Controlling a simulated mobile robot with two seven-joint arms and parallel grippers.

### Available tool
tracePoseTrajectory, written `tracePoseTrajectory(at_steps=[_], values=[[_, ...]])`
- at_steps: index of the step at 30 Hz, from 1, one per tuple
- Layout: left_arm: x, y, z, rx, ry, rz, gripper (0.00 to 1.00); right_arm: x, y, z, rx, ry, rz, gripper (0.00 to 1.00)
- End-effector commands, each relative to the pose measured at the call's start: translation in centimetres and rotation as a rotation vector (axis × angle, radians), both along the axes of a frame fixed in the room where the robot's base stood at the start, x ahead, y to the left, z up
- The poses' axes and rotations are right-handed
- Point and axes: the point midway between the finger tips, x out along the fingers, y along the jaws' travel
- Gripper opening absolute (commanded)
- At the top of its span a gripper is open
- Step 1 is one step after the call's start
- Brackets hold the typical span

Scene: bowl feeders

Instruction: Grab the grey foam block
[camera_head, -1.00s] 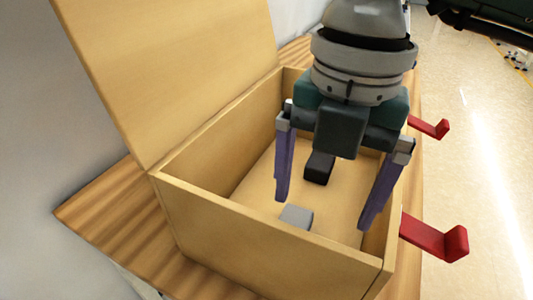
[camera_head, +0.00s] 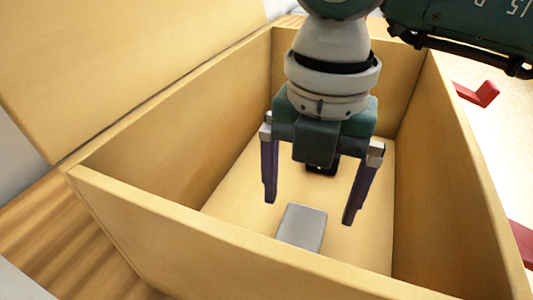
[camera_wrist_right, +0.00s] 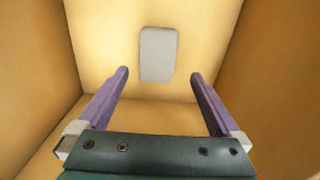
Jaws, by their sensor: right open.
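The grey foam block (camera_head: 302,227) lies on the floor of an open wooden box (camera_head: 190,225), near the box's front wall. It also shows in the right wrist view (camera_wrist_right: 158,54), ahead of the fingertips and between their lines. My right gripper (camera_head: 309,210) points down inside the box with its two purple fingers spread wide. It is empty. In the head view its fingertips appear above and just behind the block, apart from it. In the right wrist view the gripper (camera_wrist_right: 158,75) shows both fingers, one to each side of the block. My left gripper is not in view.
The box walls stand close around my right gripper. The raised lid (camera_head: 130,55) is at the left. Red brackets (camera_head: 478,94) stick out on the right side. The box floor around the block is clear.

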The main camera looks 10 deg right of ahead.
Motion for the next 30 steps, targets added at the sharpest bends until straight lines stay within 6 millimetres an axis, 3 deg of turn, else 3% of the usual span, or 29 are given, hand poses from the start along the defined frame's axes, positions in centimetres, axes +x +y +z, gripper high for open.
tracePoseTrajectory(at_steps=[15,24,30], values=[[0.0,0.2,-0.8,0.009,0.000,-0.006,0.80,0.3,0.3,-6.7,0.000,0.002,0.000,1.00],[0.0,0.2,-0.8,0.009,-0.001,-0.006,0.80,0.3,0.3,-7.2,0.002,-0.001,0.001,1.00],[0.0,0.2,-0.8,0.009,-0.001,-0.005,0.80,0.3,0.3,-7.1,0.002,-0.001,0.001,0.79]])
